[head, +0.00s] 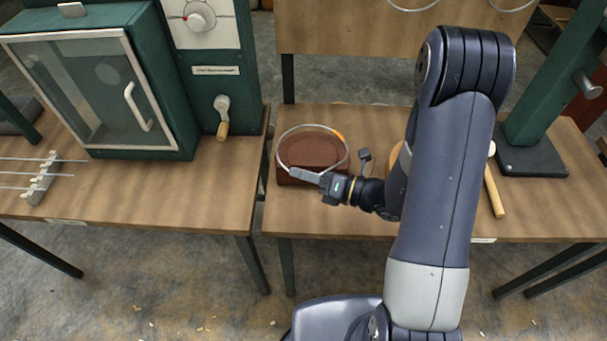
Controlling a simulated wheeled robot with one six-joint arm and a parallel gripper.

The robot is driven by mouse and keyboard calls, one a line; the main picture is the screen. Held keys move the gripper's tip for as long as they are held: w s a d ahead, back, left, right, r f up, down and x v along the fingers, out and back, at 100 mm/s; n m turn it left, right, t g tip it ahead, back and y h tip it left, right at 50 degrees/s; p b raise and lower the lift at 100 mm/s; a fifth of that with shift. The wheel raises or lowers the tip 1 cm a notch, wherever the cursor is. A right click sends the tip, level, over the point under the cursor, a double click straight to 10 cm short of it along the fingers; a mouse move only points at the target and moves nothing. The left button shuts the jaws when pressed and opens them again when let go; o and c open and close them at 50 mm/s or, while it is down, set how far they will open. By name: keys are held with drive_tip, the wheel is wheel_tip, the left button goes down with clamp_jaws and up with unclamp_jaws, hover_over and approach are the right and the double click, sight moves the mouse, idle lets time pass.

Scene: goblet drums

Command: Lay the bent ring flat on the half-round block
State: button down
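The bent ring (347,150) is a thin pale metal hoop in the head view. It appears over the brown half-round block (310,154), circling most of its top in the picture. Whether the ring touches the block or hangs just above it, I cannot tell. My gripper (293,171) reaches in from the right along the block's near side. Its fingers meet the ring's near edge and look closed on it. The block sits on the wooden bench (340,222), near its left end.
A tan round object (397,172) is partly hidden behind my arm. A wooden-handled tool (495,192) lies to the right, by a green stand (535,150). A green cabinet (125,75) stands on the left bench, across a narrow gap. More rings (412,10) show on the back board.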

drive_tip(key=w+f+b, duration=0.5)
drive_tip(key=f, duration=0.2)
drive_tip(key=shift+w+f, duration=0.15)
drive_tip(key=shift+f, duration=0.05)
idle(0.3)
drive_tip(key=shift+d+f+b, duration=0.1)
drive_tip(key=shift+f+b, duration=0.15)
drive_tip(key=shift+b, duration=0.05)
idle(0.8)
drive_tip(key=shift+f+b, duration=0.4)
drive_tip(key=shift+f, duration=0.1)
drive_tip(key=c, duration=1.6)
unclamp_jaws()
drive_tip(key=shift+o, duration=0.4)
drive_tip(key=o, duration=0.5)
drive_tip(key=shift+c, duration=0.2)
